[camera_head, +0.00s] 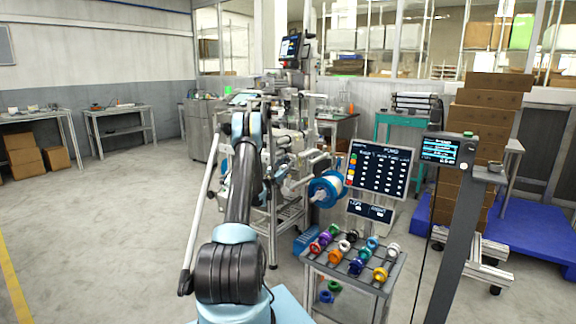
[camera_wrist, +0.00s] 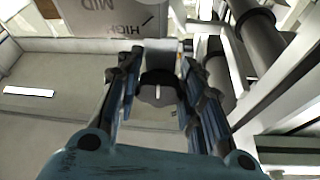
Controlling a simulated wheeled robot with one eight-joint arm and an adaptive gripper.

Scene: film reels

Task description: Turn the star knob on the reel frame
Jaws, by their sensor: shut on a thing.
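The reel frame (camera_head: 298,180) is a light metal frame with rollers and a blue reel (camera_head: 327,189), standing in the middle of the head view behind my arm. In the wrist view, my gripper (camera_wrist: 160,72) has its two blue-and-dark fingers on either side of a dark knob (camera_wrist: 160,88), probably the star knob, and is shut on it. The knob's lobes and turn angle are hard to make out. In the head view, my arm hides the gripper and the knob.
A rack (camera_head: 350,262) of coloured spools stands right of my arm, below a dark chart board (camera_head: 379,168). A post with a small screen (camera_head: 441,150) is further right. Stacked boxes (camera_head: 490,110) stand behind it. The floor at left is clear.

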